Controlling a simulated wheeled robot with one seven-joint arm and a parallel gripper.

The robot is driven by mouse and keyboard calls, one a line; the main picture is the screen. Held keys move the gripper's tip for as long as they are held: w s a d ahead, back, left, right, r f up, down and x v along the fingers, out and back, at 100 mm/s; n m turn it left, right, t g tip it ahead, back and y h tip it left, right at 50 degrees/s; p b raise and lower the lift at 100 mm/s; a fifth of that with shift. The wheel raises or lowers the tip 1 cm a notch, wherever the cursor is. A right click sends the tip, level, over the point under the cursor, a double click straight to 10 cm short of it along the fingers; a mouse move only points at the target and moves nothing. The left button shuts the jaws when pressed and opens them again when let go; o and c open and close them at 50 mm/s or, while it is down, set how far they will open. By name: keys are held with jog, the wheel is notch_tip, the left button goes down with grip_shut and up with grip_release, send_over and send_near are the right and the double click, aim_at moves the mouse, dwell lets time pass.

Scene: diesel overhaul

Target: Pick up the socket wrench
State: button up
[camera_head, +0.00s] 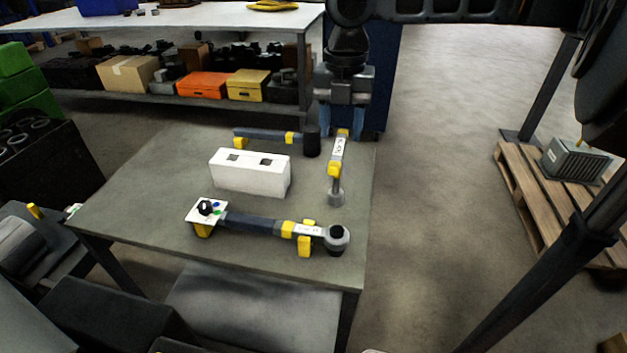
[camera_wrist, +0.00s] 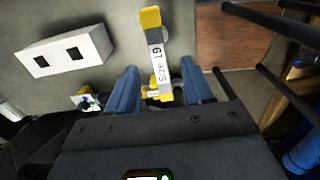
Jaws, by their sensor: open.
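A socket wrench (camera_head: 338,149) with yellow ends, a white label and a grey round head is at the right part of the grey table (camera_head: 150,205). In the wrist view the wrench (camera_wrist: 157,55) carries the label "Size 19". My gripper (camera_head: 342,115) is just behind and above its far end in the head view, pointing down. In the wrist view my gripper's (camera_wrist: 160,78) blue fingers are apart, one on each side of the wrench's near part. I cannot tell whether either finger touches it.
A long dark wrench (camera_head: 258,224) lies along the table front on yellow supports. Another dark tool (camera_head: 265,135) lies at the back, beside a black cylinder (camera_head: 312,141). A white block (camera_head: 249,178) with two square holes stands between. A pallet (camera_head: 545,190) is right.

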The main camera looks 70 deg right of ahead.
aim_at(338, 158)
jog(key=shift+w+a+f, duration=0.15)
jog(key=shift+w, duration=0.05)
jog(key=shift+f, duration=0.3)
jog(key=shift+s+f+p, duration=0.15)
jog(key=shift+f+p, duration=0.25)
jog(key=shift+f, duration=3.05)
grip_shut()
